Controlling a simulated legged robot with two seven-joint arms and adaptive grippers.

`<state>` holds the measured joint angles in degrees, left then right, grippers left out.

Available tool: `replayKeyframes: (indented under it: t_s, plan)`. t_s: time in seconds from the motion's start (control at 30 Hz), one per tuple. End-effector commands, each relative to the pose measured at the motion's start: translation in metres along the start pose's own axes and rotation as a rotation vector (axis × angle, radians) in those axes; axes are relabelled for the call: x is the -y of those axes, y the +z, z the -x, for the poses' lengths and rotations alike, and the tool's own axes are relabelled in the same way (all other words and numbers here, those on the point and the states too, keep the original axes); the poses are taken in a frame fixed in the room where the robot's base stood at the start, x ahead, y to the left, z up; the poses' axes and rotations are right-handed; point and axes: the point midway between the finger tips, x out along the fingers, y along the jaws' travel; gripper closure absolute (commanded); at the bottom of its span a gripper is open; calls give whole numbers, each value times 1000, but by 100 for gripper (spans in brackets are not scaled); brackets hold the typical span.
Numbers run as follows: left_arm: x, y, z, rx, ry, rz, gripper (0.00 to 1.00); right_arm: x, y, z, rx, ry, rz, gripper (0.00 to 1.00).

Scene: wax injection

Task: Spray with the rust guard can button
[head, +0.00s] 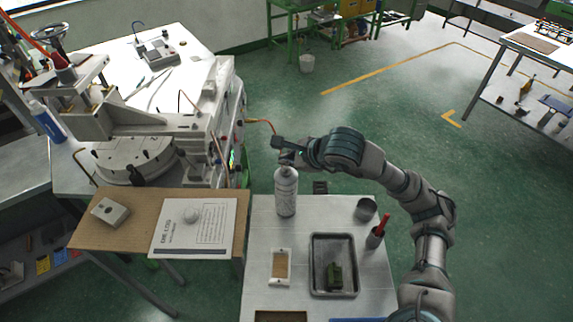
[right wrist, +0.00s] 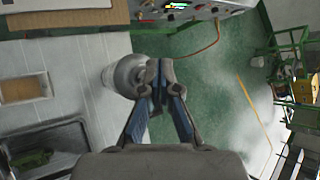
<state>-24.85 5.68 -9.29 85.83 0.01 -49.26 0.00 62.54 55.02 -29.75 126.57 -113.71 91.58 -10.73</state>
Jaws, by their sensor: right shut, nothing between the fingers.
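The rust guard can (head: 286,194) is a pale grey spray can standing upright near the back left of the white table. My right gripper (head: 286,158) is at the top of the can, its fingers pointing down toward it. In the right wrist view, the shut fingers (right wrist: 158,75) overlap the right edge of the can's rounded top (right wrist: 122,74). Nothing is between the fingers. The button is hidden by the gripper, and I cannot tell whether the fingers touch it. My left gripper is out of view.
The white table (head: 262,235) also holds a dark metal tray (head: 313,265) with a green block (head: 335,277), a small framed board (head: 281,267), a grey cup (head: 365,209) and a red-handled tool in a cup (head: 376,238). A wooden board with a paper (head: 205,240) adjoins at left, before a machine (head: 215,110).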

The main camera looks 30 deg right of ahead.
Motion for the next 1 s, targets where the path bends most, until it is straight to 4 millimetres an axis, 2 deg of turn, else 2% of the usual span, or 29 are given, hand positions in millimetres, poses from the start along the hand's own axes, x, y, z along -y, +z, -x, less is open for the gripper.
replayKeyframes:
  t_s: [0.37, 0.83, 1.0]
  plan:
    - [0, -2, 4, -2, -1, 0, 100, 3, 3, 4, 1, 0, 0, 100]
    - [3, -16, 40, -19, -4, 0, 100, 28, 29, 39, 2, -2, 1, 100]
    - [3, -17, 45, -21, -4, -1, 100, 32, 32, 44, 1, 0, 0, 100]
